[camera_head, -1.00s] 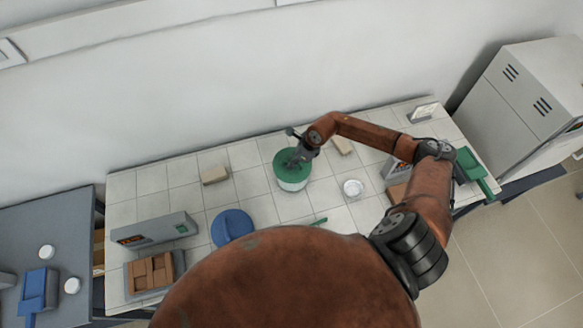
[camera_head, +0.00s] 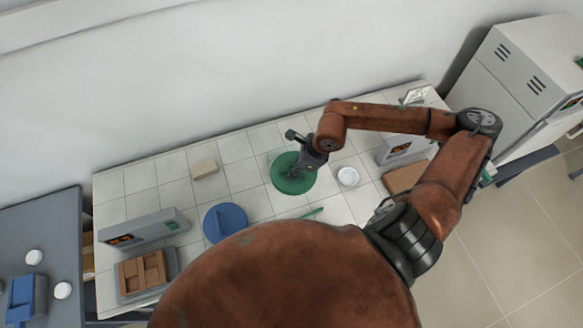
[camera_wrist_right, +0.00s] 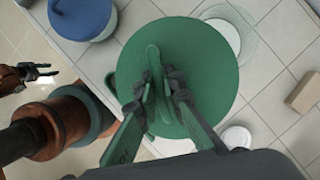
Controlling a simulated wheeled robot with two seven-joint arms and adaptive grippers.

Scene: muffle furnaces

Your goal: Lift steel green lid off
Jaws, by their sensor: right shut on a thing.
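The green lid (camera_head: 294,184) is a round disc with a raised grip bar in the middle. My right gripper (camera_head: 292,172) is shut on that bar. In the right wrist view, the lid (camera_wrist_right: 205,60) fills the middle, with my right gripper's fingers (camera_wrist_right: 160,92) on both sides of the bar. A clear glass jar (camera_wrist_right: 244,22) shows past the lid's edge, with a pale round content inside, so the lid is off its rim and shifted aside. The lid hides most of the jar. My left gripper (camera_wrist_right: 38,72) shows small at the left, its fingers apart and empty.
A blue lidded container (camera_head: 225,222) stands left of the green lid. A white dish (camera_head: 348,176) is close on its right, and a tan block (camera_head: 204,168) lies behind left. A small green tool (camera_head: 311,213) lies in front. Grey furnace-like units (camera_head: 145,230) stand near both table ends.

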